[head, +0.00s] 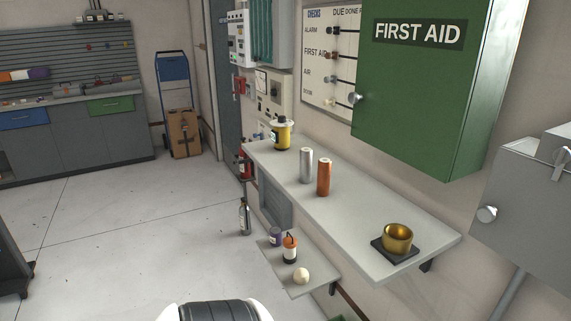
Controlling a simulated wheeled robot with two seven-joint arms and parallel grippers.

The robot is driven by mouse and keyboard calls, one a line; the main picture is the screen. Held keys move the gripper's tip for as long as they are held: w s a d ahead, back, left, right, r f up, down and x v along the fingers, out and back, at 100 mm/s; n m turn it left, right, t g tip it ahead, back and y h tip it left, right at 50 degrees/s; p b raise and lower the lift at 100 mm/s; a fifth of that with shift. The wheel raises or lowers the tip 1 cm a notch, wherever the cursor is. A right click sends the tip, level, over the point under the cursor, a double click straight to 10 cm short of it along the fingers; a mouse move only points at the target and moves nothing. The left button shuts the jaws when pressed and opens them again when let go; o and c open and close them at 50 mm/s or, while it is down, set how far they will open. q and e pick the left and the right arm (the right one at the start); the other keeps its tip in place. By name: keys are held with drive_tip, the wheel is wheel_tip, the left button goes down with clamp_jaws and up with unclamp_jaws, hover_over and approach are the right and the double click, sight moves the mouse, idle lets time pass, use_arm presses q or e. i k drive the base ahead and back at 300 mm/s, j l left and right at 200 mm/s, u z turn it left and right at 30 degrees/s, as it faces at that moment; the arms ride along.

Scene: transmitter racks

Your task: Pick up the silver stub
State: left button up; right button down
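The silver stub (306,166) is a short, plain metallic cylinder. It stands upright on the grey wall shelf (362,221), near its middle. A copper-coloured cylinder (323,178) stands upright close beside it on the right, slightly nearer to me. Neither of my grippers is in view, and nothing is holding the stub.
A yellow container (282,134) stands at the shelf's far end, a brass cup (397,238) on a dark base at the near end. A green first aid cabinet (430,100) hangs above. A lower shelf (318,284) holds small items. The floor left is open.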

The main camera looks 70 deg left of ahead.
sight(306, 152)
drive_tip(key=j+u, duration=0.1)
drive_tip(key=u, duration=2)
